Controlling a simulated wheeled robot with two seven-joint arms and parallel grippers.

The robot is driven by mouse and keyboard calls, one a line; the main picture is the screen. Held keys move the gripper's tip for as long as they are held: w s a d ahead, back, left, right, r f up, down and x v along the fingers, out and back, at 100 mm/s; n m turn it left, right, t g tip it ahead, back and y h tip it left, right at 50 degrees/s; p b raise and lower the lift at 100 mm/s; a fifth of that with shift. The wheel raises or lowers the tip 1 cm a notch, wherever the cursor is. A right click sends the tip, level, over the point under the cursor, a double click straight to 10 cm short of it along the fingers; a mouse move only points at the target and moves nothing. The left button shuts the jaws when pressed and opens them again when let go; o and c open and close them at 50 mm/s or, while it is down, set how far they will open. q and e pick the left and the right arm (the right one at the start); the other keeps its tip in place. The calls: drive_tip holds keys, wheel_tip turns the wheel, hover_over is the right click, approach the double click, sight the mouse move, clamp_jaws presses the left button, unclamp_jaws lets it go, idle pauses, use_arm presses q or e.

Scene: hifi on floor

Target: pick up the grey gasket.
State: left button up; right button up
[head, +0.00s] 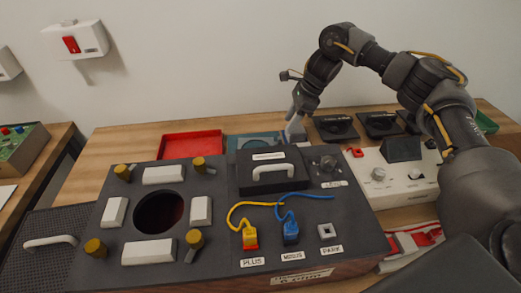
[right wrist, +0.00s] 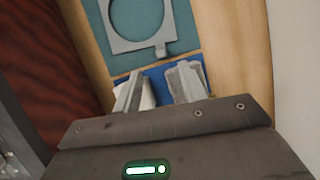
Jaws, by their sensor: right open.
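The grey gasket (right wrist: 125,45) is a flat plate with a large round hole and a small tab. It lies on a teal mat (right wrist: 180,35) in the right wrist view, its far part cut off by the top edge. My right gripper (right wrist: 158,78) is open, its two fingers apart over a blue strip on the near side of the gasket. No contact with the gasket shows. In the head view the right gripper (head: 293,132) points down behind the dark console, by the teal mat (head: 240,142); the gasket is hard to make out there. My left gripper is not in view.
A dark console (head: 215,245) with a round opening, knobs and yellow and blue cables fills the front. A red tray (head: 190,146) lies left of the teal mat. Black pads (head: 335,128) and a white unit (head: 395,180) stand to the right. The wall is close behind the table.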

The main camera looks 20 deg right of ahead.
sight(280, 138)
drive_tip(key=shift+x, duration=1.5)
drive_tip(key=x, duration=0.2)
drive_tip(key=p+x, duration=0.1)
drive_tip(key=x, duration=0.1)
drive_tip(key=shift+w+f, duration=0.1)
drive_tip(key=shift+f, duration=0.35)
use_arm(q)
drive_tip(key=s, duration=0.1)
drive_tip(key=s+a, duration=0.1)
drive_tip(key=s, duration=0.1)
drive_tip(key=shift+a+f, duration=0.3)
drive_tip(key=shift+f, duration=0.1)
use_arm(e)
clamp_jaws()
